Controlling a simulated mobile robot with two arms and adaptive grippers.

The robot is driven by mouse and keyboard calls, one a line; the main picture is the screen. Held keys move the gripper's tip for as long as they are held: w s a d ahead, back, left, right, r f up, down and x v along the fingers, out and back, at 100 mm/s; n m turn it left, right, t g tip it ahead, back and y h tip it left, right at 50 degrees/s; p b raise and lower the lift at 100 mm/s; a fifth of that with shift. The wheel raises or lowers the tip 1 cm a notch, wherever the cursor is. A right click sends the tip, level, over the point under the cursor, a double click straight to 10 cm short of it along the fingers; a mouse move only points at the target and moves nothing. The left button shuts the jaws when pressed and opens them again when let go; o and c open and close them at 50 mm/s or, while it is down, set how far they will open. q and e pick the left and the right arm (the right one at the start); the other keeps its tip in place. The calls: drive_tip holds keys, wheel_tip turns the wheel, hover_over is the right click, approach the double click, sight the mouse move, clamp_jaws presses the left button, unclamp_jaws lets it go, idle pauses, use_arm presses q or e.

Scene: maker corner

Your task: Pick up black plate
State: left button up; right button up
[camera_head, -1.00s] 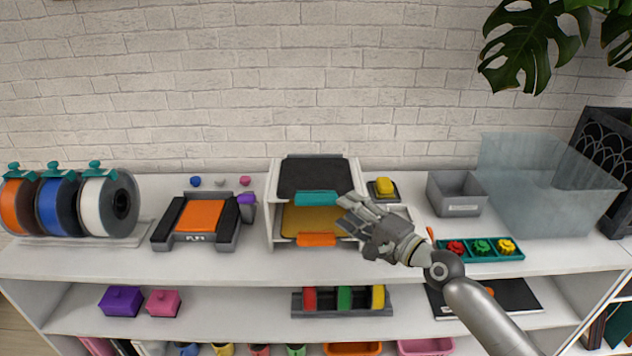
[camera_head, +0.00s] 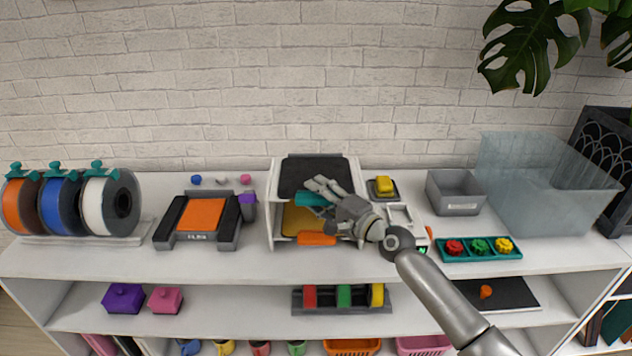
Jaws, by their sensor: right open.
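The black plate (camera_head: 309,174) lies flat in the top of a white two-level rack (camera_head: 273,205), with a teal handle (camera_head: 309,199) at its front edge. A gold plate (camera_head: 297,220) with an orange handle (camera_head: 317,238) is in the level below. My right gripper (camera_head: 320,188) is open at the black plate's front right, over or beside the teal handle, and hides the handle's right part. I cannot tell whether the fingers touch the handle. My left gripper does not show.
A black-framed device with an orange bed (camera_head: 201,215) and filament spools (camera_head: 105,203) stand to the left. A yellow-topped block (camera_head: 384,185), a grey bin (camera_head: 457,193), a teal tray (camera_head: 478,248) and a clear tub (camera_head: 545,190) stand to the right. A brick wall is behind.

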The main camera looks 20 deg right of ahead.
clamp_jaws()
drive_tip(key=shift+r, duration=0.55)
wheel_tip(320, 180, up, 3)
drive_tip(key=shift+f+p, duration=0.2)
drive_tip(key=shift+p, duration=0.45)
drive_tip(key=s+a+r+p, duration=0.2)
drive_tip(key=s+a+r, duration=0.7)
drive_tip(key=s, duration=0.1)
drive_tip(key=shift+a+r+p, duration=0.15)
drive_tip(key=shift+a+p, duration=0.2)
drive_tip(key=shift+a, duration=0.05)
